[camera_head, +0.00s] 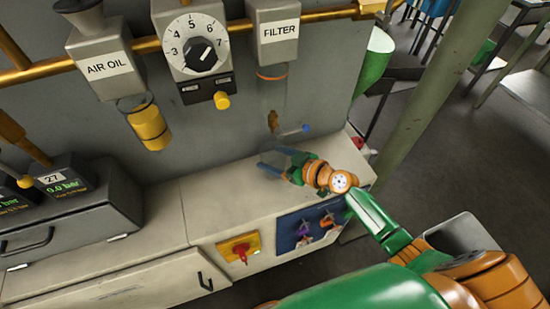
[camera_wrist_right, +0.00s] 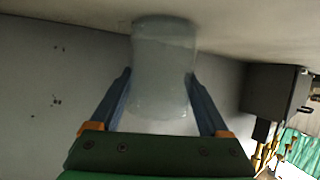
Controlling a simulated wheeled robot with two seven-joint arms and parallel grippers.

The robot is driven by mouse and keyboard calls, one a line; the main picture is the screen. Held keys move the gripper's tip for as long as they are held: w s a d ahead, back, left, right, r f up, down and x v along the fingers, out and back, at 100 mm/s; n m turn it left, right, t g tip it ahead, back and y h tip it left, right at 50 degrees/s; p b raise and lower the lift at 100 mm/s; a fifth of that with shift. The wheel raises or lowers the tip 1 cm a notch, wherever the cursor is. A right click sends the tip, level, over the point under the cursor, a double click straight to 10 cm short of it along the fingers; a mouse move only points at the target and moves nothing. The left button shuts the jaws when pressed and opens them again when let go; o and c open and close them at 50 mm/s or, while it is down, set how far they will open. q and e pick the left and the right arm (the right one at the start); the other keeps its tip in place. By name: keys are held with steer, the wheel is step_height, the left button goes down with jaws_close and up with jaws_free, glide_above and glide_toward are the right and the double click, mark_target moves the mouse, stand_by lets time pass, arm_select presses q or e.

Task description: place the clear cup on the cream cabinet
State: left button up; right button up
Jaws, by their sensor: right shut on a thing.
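The clear cup (camera_wrist_right: 163,75) is between the two blue fingers of my right gripper (camera_wrist_right: 160,98) in the right wrist view. In the head view the right gripper (camera_head: 272,163) is low over the right part of the cream cabinet top (camera_head: 225,200), in front of the grey panel. The cup is faint there. In the wrist view the cup's far end meets the pale surface at the top of the picture; I cannot tell whether it touches or is just above it. My left gripper is not in view.
The grey panel (camera_head: 205,130) rises behind the cabinet, with an AIR OIL unit (camera_head: 107,68), a dial box (camera_head: 195,45) and a FILTER unit (camera_head: 279,35). A grey display box (camera_head: 70,215) stands at left. The cabinet top between is clear. A red knob (camera_head: 240,251) is on the front.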

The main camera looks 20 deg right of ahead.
steer(key=shift+f, duration=0.15)
steer(key=o, duration=1.4)
steer(key=shift+c, duration=0.2)
steer(key=shift+r, duration=0.2)
steer(key=shift+s+d+r, duration=0.1)
steer(key=shift+r, duration=0.05)
steer(key=v, duration=1.1)
steer(key=shift+s+b, duration=0.3)
steer(key=shift+b, duration=0.05)
steer(key=shift+d+r, duration=0.15)
